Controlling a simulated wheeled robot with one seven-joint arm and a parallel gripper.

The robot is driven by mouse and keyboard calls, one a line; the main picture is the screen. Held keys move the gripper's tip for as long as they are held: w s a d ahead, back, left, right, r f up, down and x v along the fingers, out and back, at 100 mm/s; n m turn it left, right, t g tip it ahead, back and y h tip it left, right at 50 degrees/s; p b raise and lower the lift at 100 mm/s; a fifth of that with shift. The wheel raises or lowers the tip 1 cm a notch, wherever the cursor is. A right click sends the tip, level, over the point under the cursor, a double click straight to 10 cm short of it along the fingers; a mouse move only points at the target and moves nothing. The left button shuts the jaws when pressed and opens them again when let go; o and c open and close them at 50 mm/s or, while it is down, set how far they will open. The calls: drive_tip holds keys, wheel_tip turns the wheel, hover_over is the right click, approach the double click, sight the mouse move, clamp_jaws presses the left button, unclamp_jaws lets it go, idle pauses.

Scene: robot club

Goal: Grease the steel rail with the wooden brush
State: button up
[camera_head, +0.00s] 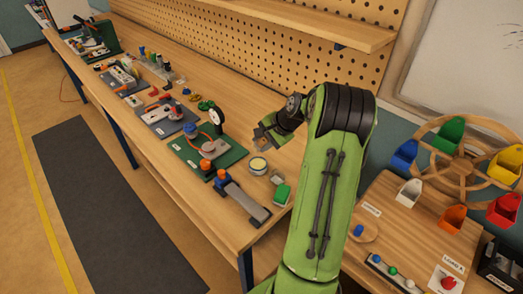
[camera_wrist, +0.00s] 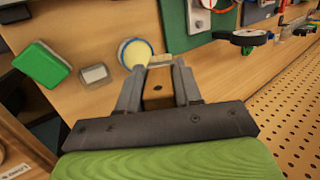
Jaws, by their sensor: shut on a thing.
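My gripper (camera_wrist: 158,92) is shut on the wooden brush (camera_wrist: 158,98). The brush's handle sits between the fingers, and its pale bristle end points away from the wrist. In the head view my gripper (camera_head: 262,138) is over the bench, behind the round tin (camera_head: 258,165). In the wrist view the tin (camera_wrist: 135,52) has a blue rim and pale yellow contents, and the brush end overlaps its right edge. I cannot tell whether they touch. The steel rail (camera_head: 246,203) is a grey bar on the bench's front part, with a blue and orange piece at its far end.
A green and white block (camera_head: 282,194) and a small grey box (camera_head: 276,180) lie right of the rail. A green board (camera_head: 203,150) with a dial gauge (camera_head: 218,116) stands left of the gripper. The pegboard (camera_head: 270,55) backs the bench. A wooden wheel with coloured bins (camera_head: 461,168) is at right.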

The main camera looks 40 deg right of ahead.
drive_tip(key=shift+d, duration=0.1)
drive_tip(key=shift+s+d+f+b, duration=0.2)
drive_tip(key=shift+s+b, duration=0.05)
drive_tip(key=shift+b, duration=0.1)
wheel_tip(320, 180, down, 5)
drive_tip(key=b, duration=0.5)
drive_tip(key=shift+f, duration=0.15)
drive_tip(key=shift+f, duration=0.5)
idle(1.5)
